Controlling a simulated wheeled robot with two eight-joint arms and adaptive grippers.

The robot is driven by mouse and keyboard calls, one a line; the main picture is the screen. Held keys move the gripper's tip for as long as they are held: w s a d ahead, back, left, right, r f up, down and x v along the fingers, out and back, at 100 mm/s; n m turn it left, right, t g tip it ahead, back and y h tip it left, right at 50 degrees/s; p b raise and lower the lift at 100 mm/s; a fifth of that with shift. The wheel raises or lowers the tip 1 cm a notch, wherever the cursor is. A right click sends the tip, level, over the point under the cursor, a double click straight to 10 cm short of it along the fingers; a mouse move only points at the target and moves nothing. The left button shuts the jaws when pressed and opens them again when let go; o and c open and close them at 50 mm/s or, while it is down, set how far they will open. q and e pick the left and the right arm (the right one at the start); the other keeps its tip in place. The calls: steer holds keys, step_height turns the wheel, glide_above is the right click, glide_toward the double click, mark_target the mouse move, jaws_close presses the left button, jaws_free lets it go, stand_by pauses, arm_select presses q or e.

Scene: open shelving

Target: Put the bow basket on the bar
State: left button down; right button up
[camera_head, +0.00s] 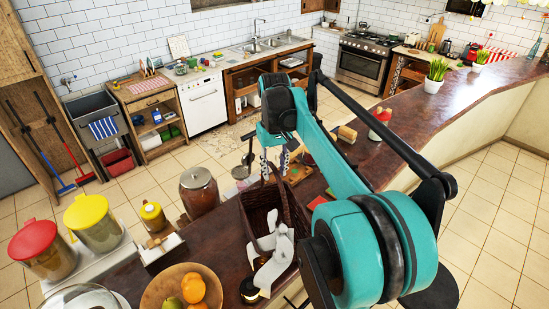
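The bow basket (262,212) is dark brown wicker with a large white bow (277,252) on its near side. It shows at the near edge of the dark wooden bar (222,245). Whether its base rests on the bar is hard to tell, as the bow and my arm cover part of it. My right gripper (275,167) points down at the top of the basket handle. Its two fingers look apart, one on each side of the handle. My teal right arm hides the basket's right side. My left gripper is not in view.
Left of the basket stand a brown lidded jar (199,192), a fruit bowl (165,298), and jars with yellow (87,210) and red (33,238) lids. Potted plants (435,76) stand farther along the bar.

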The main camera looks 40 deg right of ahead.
step_height(320, 180, up, 12)
steer(key=b, duration=0.1)
steer(key=s+a+f+n+t, duration=0.1)
steer(key=s+a+f+t, duration=0.2)
steer(key=a+f, duration=0.7)
steer(key=s+a+f+n+t, duration=0.2)
steer(key=s+a+f+t, duration=0.2)
steer(key=s+a+f, duration=0.4)
steer(key=a+f, duration=0.3)
steer(key=f, duration=0.1)
steer(key=shift+s+a+f+n, duration=0.2)
steer(key=shift+a+f+n, duration=0.1)
steer(key=shift+d, duration=0.1)
